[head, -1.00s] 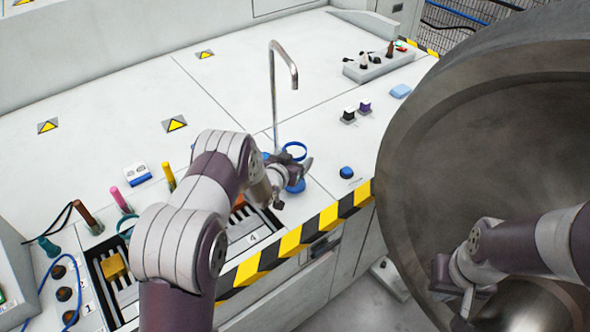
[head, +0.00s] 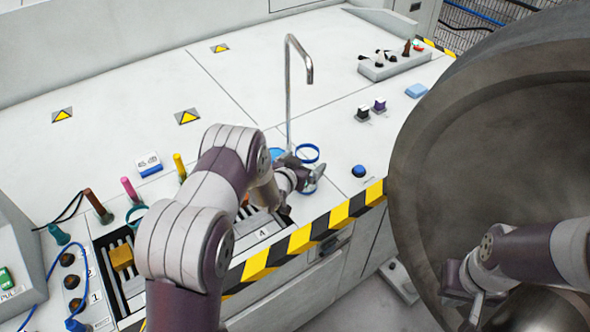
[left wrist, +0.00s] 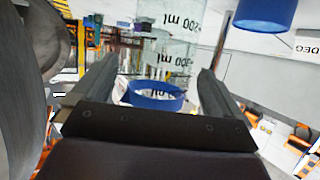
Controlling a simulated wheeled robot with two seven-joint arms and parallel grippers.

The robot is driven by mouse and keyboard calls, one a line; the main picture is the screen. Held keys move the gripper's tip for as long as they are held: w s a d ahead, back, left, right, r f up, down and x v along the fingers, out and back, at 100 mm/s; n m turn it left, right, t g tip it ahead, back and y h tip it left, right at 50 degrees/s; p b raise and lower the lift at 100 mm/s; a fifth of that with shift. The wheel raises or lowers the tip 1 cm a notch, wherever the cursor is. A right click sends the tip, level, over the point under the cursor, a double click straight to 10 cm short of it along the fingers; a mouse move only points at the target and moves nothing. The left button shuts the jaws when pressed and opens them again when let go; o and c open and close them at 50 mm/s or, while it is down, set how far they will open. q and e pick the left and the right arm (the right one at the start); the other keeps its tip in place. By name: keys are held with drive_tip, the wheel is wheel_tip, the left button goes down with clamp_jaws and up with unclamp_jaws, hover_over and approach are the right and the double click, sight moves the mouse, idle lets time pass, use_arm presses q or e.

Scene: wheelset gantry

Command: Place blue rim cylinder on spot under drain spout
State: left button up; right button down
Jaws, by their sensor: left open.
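The blue rim cylinder is clear, with a blue top rim (head: 307,153) that shows below the tall metal drain spout (head: 309,78) in the head view. In the left wrist view its blue rim (left wrist: 152,98) lies between the finger lines, and clear walls with upside-down volume marks show above it. My left gripper (head: 308,178) is open around or just beside the cylinder; contact cannot be told. My gripper hides much of the cylinder's body and the spot beneath it. My right gripper (head: 462,292) is in front of the big grey wheel, with nothing seen in it.
A blue button (head: 358,171) sits to the right of the cylinder. A striped yellow-black edge (head: 320,228) runs along the table front. Colored pegs (head: 131,190) and slots stand to the left. The big grey wheel (head: 415,150) fills the right. The table behind the spout is mostly clear.

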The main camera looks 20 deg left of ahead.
use_arm(q)
drive_tip(key=s+r+g, duration=0.3)
drive_tip(key=s+g, duration=0.1)
drive_tip(key=s, duration=0.7)
drive_tip(key=s+r+n+g+y, duration=0.1)
drive_tip(key=s+r+g, duration=0.2)
drive_tip(key=s, duration=0.8)
drive_tip(key=s+r+g+y, duration=0.1)
drive_tip(key=s+r+g, duration=0.3)
drive_tip(key=s, duration=0.6)
drive_tip(key=shift+s+d+n+g, duration=0.35)
drive_tip(key=shift+s+n+g, duration=0.05)
drive_tip(key=shift+g, duration=0.3)
drive_tip(key=shift+r, duration=0.1)
